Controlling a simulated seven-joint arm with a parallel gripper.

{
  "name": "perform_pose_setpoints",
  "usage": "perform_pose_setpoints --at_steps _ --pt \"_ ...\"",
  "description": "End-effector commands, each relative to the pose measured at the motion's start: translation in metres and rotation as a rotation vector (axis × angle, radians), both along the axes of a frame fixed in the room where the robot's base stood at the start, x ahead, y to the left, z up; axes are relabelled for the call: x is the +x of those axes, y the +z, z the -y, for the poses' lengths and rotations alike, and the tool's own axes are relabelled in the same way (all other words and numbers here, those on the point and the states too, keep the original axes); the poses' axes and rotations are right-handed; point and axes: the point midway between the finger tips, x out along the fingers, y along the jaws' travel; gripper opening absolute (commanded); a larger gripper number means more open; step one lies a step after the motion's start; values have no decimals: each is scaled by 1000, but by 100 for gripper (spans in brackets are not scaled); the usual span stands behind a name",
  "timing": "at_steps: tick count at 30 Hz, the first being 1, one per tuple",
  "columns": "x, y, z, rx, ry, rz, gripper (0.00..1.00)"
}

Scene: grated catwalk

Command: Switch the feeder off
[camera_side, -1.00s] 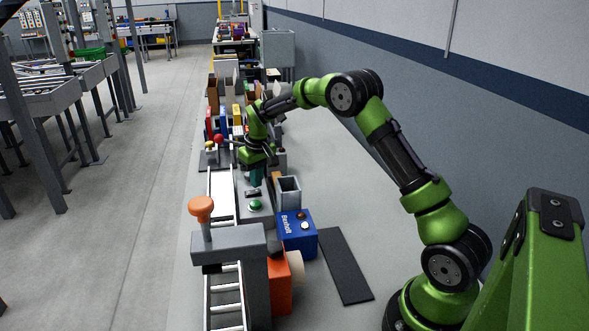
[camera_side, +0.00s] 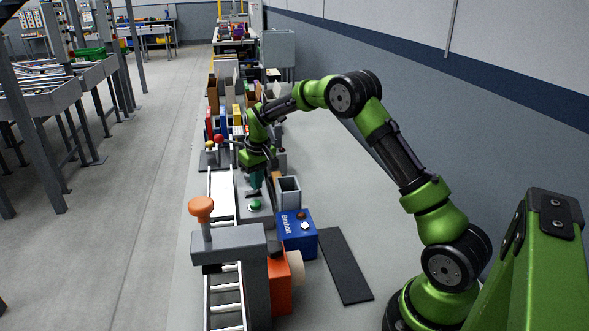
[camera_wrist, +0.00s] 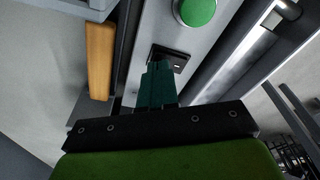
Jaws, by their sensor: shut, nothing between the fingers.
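A grey control box (camera_side: 266,218) stands beside the roller track, with a round green button (camera_side: 256,205) on top. Behind the button is a small black switch (camera_side: 252,194), partly hidden by my fingers. In the wrist view the green button (camera_wrist: 196,9) is at the top edge, and the black switch (camera_wrist: 177,60) shows just beyond my fingertips. My gripper (camera_side: 256,187) points down, its teal fingers shut and empty, with the tips at or just above the switch. The gripper (camera_wrist: 160,68) covers part of the switch; I cannot tell whether they touch.
A blue box (camera_side: 297,238) with a white button is right of the control box, near an open grey bin (camera_side: 288,190). An orange knob (camera_side: 202,206) rises in front on a grey frame. A red-knobbed lever (camera_side: 218,139) stands behind left.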

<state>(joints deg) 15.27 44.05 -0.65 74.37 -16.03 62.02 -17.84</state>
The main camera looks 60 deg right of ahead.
Motion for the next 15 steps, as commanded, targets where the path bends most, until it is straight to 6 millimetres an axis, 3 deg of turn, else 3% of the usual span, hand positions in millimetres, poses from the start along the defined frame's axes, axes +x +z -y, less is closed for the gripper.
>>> perform_pose_setpoints --at_steps 15 --pt "0 -9 0 0 0 -1 0"
